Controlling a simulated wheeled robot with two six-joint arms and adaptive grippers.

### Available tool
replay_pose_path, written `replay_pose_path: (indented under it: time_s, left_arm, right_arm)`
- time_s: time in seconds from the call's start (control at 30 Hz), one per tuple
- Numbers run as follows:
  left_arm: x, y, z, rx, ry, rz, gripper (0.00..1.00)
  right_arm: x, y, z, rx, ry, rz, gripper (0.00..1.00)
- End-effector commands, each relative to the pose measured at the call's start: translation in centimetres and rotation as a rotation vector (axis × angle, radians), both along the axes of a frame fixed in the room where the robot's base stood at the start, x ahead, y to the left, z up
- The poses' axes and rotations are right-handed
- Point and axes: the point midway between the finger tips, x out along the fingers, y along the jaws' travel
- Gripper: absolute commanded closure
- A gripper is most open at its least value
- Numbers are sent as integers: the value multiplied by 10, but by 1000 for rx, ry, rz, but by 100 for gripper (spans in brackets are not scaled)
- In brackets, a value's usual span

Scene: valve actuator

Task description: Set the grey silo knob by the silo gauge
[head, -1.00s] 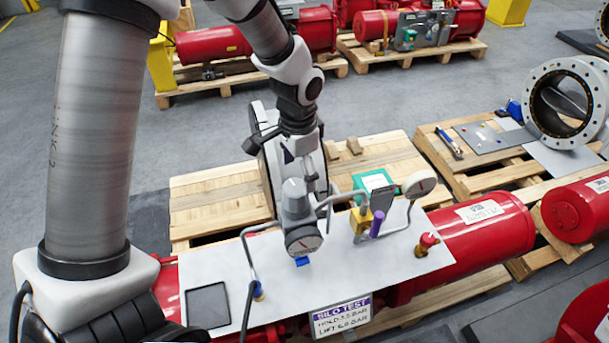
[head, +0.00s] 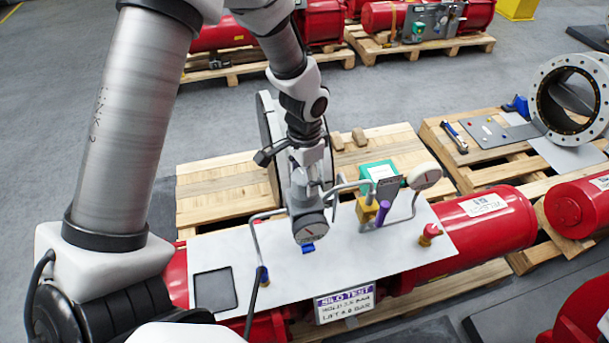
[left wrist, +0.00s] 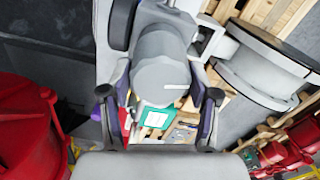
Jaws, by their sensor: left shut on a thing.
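The grey silo knob (left wrist: 162,75) fills the space between the fingers in the left wrist view, with a white mark on its end. In the head view it tops the grey regulator (head: 309,204) and is partly hidden by my left gripper (head: 306,178). The left gripper, also seen in the left wrist view (left wrist: 160,94), is shut on the knob from above. A round gauge (head: 309,228) sits on the regulator's front. A second white gauge (head: 425,176) stands right of it; I cannot tell their readings. My right gripper is not in view.
The grey panel (head: 360,262) carries bent pipes, a yellow valve with a purple handle (head: 383,213) and a red knob (head: 430,231). A "SILO TEST" sign (head: 345,304) hangs in front. A large round disc (head: 275,135) stands close behind the gripper.

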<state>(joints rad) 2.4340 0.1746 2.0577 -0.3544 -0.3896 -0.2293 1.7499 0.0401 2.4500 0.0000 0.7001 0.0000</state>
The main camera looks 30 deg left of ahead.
Motion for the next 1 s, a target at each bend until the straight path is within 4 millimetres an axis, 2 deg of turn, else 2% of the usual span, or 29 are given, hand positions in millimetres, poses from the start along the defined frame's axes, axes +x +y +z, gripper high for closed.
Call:
replay_pose_path:
  time_s: [0.2,0.47,0.5,0.53,0.57,0.87,1.0]
  left_arm:
    - [-1,0,-2,1,4,194,74]
    - [-2,0,-2,0,5,207,74]
    - [-2,0,-2,1,6,206,29]
    - [-2,0,-2,1,6,206,18]
    - [-2,0,-2,0,5,206,14]
    - [-1,0,-1,0,2,205,14]
    - [1,0,12,0,-2,205,14]
  right_arm:
    - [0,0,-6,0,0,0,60]
    - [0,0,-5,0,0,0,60]
    - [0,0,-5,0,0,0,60]
    - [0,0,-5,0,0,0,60]
    - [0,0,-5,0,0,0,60]
    - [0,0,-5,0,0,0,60]
    - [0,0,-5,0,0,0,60]
